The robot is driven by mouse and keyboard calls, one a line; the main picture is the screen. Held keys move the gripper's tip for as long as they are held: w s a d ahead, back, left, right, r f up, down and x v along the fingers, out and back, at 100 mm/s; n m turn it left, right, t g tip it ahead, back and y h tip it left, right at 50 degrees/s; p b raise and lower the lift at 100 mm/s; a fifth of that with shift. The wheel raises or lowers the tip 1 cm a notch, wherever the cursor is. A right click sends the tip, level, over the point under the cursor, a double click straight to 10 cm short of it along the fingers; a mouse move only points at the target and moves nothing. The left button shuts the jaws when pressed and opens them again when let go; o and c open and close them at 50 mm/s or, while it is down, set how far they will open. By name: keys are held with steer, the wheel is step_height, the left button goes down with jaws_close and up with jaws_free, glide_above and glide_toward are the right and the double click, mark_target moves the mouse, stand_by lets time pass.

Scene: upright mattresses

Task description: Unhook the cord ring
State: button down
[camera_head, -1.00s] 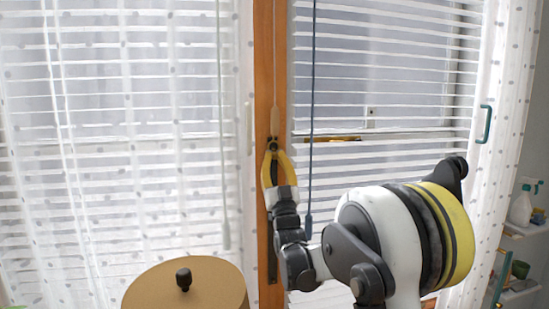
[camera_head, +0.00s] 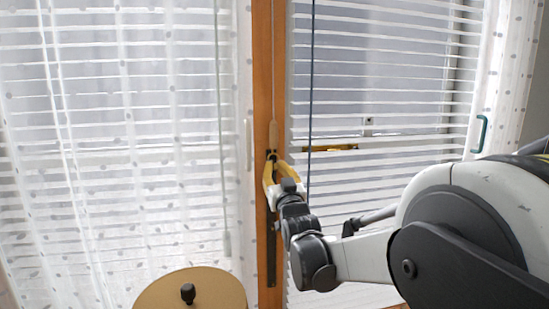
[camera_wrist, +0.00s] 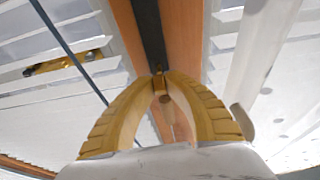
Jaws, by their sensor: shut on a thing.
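A thin cord with a tan wooden pull (camera_head: 273,135) hangs down the orange wooden post between the windows. My gripper (camera_head: 271,158) has its yellow fingers at the pull's lower end, against the post. In the wrist view, the fingertips of my gripper (camera_wrist: 160,80) come together around a small brass-coloured piece (camera_wrist: 163,92), which appears to be the cord ring. The fingers hide most of it, and I cannot tell whether it is still on a hook. A dark strip (camera_head: 271,255) runs down the post below; it also shows in the wrist view (camera_wrist: 149,35).
A blue cord (camera_head: 311,95) hangs just right of the post before white blinds (camera_head: 380,170). A yellow latch (camera_head: 330,148) is on the right window. Sheer dotted curtains (camera_head: 110,120) hang at left. A round tan lid (camera_head: 215,288) with a black knob stands below.

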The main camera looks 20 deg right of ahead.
steer(key=shift+s+a+r+g+p, duration=0.1)
steer(key=shift+s+r+g+p, duration=0.15)
steer(key=shift+g+p, duration=0.4)
steer(key=shift+s+r+g+p, duration=0.15)
steer(key=shift+r+g+p, duration=0.25)
steer(key=shift+p, duration=0.35)
steer(key=shift+f, duration=0.1)
steer(key=c, duration=1.4)
jaws_free()
steer(key=v, duration=1.2)
